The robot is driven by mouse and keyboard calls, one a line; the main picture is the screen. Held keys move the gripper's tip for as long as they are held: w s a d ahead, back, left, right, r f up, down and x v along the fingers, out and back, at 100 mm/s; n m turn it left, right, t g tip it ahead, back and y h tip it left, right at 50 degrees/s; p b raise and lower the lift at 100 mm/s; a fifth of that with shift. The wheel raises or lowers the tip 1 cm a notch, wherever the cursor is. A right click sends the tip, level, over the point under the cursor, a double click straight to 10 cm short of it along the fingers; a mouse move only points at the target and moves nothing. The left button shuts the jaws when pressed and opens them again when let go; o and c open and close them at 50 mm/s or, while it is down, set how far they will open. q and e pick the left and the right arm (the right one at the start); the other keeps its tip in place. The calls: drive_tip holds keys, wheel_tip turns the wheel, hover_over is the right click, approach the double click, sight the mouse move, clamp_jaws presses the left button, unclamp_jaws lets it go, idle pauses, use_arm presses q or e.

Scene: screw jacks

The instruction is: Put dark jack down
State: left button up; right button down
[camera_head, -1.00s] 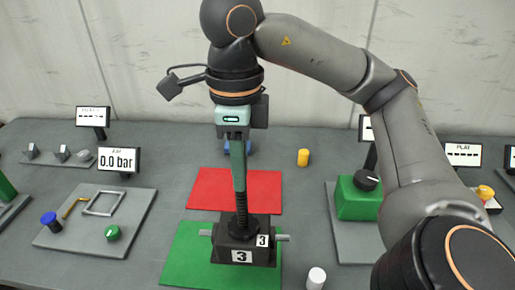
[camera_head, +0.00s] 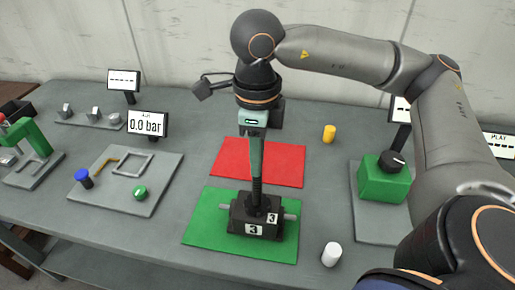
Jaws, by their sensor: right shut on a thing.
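The dark jack (camera_head: 256,217) is a black block with white labels marked 3 and a grey bar through its sides. It stands upright over the green mat (camera_head: 205,226) and appears to rest on it. My right gripper (camera_head: 256,185) points straight down from above, shut on the top of the jack; the fingertips partly hide the jack's upper end. A red mat (camera_head: 285,165) lies just behind the green one. My left gripper is not in view.
A white cylinder (camera_head: 331,254) stands right of the green mat, and a yellow one (camera_head: 329,133) stands behind. A green box with a black knob (camera_head: 383,181) is at the right. A grey panel (camera_head: 125,205) and a 0.0 bar display (camera_head: 147,125) are at the left.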

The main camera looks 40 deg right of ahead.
drive_tip(key=shift+r, duration=0.25)
drive_tip(key=c, duration=1.2)
unclamp_jaws()
drive_tip(key=shift+f, duration=0.25)
drive_tip(key=o, duration=0.5)
drive_tip(key=shift+s, duration=0.1)
drive_tip(key=shift+c, duration=0.2)
drive_tip(key=shift+r, duration=0.1)
wheel_tip(320, 180, up, 7)
drive_tip(key=shift+a+f, duration=0.1)
wheel_tip(320, 180, up, 5)
drive_tip(key=shift+r+p, duration=0.1)
drive_tip(key=shift+p, duration=0.75)
